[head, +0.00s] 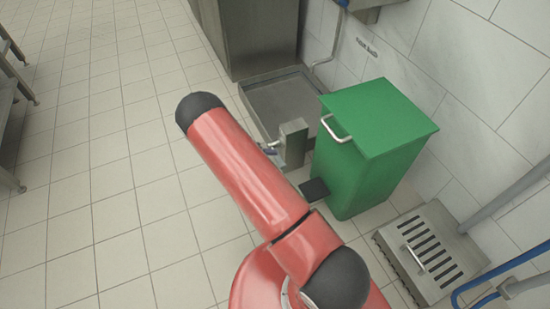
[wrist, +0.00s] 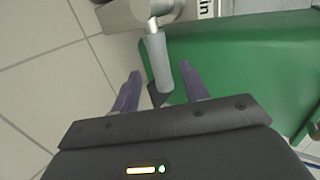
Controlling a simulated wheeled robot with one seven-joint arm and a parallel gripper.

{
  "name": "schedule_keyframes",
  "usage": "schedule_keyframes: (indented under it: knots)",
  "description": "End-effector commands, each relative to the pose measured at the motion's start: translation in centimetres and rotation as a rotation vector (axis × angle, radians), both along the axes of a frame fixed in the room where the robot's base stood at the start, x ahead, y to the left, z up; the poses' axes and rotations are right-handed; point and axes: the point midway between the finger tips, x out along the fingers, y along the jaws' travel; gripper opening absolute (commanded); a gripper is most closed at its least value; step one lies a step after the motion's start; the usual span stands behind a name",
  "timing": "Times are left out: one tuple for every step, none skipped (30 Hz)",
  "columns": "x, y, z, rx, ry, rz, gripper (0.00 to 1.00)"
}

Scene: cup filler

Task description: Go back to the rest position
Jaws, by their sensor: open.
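My gripper (wrist: 161,78) is open in the wrist view, with two dark purplish fingers spread apart. A grey rod-like handle (wrist: 157,58) reaches down between the fingers, with visible space on both sides; whether it touches either finger I cannot tell. The handle comes from a rounded metal fitting on a grey box. In the head view a grey metal box (head: 293,141) stands left of the green bin, with a small fitting on its left side. My red arm covers much of the centre there, and my gripper is hidden or too small to tell.
A green lidded bin (head: 372,130) stands close to the box and fills the right of the wrist view (wrist: 250,60). A black pedal (head: 314,190) sits at its base. A floor tray (head: 283,100) lies behind, a slotted metal grate (head: 440,262) at right.

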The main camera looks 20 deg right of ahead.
Motion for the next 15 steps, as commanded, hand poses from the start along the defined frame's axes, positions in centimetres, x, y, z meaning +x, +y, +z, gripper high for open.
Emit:
schedule_keyframes:
  knots:
    - [0.0, 0.6, 0.5, 0.001, -0.002, 0.000, 0.44]
    - [0.0, 0.9, 0.6, 0.001, -0.002, 0.000, 0.44]
    - [-0.1, 1.2, 0.8, 0.001, -0.002, 0.000, 0.44]
    - [-0.1, 1.4, 0.9, 0.000, -0.001, 0.000, 0.44]
    - [-0.1, 1.5, 1.0, 0.000, -0.001, 0.000, 0.44]
    - [-0.1, 1.7, 1.1, 0.000, -0.001, 0.000, 0.44]
    - [-0.2, 1.7, 1.2, 0.000, -0.001, -0.001, 0.44]
    - [-0.2, 1.8, 1.2, 0.000, -0.001, -0.001, 0.44]
    - [-0.2, 1.8, 1.2, 0.000, -0.001, -0.001, 0.44]
    - [-0.2, 1.8, 1.2, 0.000, -0.001, -0.001, 0.44]
    - [-0.2, 1.8, 1.2, 0.000, -0.001, -0.001, 0.44]
    - [-0.2, 1.8, 1.2, 0.000, -0.001, -0.001, 0.44]
    - [-0.2, 1.8, 1.2, 0.000, -0.001, -0.001, 0.44]
    - [-0.2, 1.8, 1.2, 0.000, -0.001, -0.001, 0.44]
    - [-0.2, 1.8, 1.2, 0.000, -0.001, -0.001, 0.44]
